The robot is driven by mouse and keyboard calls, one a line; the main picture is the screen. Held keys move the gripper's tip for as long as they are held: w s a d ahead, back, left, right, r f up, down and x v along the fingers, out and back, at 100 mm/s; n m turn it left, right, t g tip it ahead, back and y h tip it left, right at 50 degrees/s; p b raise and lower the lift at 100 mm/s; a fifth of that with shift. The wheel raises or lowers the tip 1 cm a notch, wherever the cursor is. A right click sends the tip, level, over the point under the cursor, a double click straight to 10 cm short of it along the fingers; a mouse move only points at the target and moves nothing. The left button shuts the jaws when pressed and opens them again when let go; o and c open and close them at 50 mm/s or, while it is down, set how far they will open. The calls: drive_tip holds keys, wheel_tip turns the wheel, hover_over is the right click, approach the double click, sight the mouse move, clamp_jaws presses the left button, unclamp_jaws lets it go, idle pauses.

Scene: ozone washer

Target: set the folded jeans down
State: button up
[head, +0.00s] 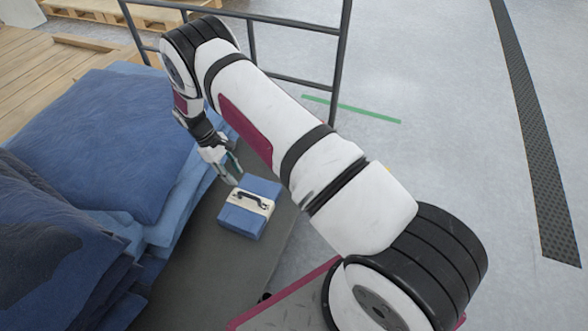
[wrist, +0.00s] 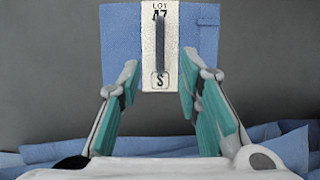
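The folded jeans (head: 237,221) are a flat blue bundle with a white paper band and a dark strap handle. They lie flat on the grey platform (head: 190,262), to the right of the big jeans piles. My gripper (head: 231,176) is just above the bundle's far left side. In the wrist view its teal-padded fingers (wrist: 160,72) are spread wide, one on each side of the band.
Tall stacks of blue jeans (head: 95,140) fill the left. A dark metal rail (head: 290,82) stands at the platform's far end. A wooden pallet (head: 110,12) lies behind. Bare platform is around the bundle, and open concrete floor (head: 450,120) is to the right.

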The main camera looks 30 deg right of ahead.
drive_tip(key=s+d+r+m+t+y, duration=0.1)
drive_tip(key=s+r, duration=0.1)
drive_tip(key=r, duration=1.2)
drive_tip(key=s+d+r+m, duration=0.1)
drive_tip(key=s+r+m, duration=0.1)
drive_tip(key=r, duration=1.1)
drive_tip(key=s+d+r+m+t+y, duration=0.1)
drive_tip(key=s+d+r+m, duration=0.1)
drive_tip(key=s+r, duration=1.25)
drive_tip(key=s+r+m+t, duration=0.1)
drive_tip(key=s+r+m, duration=0.1)
drive_tip(key=s, duration=2.3)
drive_tip(key=shift+d+r+t+y, duration=0.2)
drive_tip(key=shift+d+t+y, duration=0.1)
drive_tip(key=shift+d+t, duration=0.15)
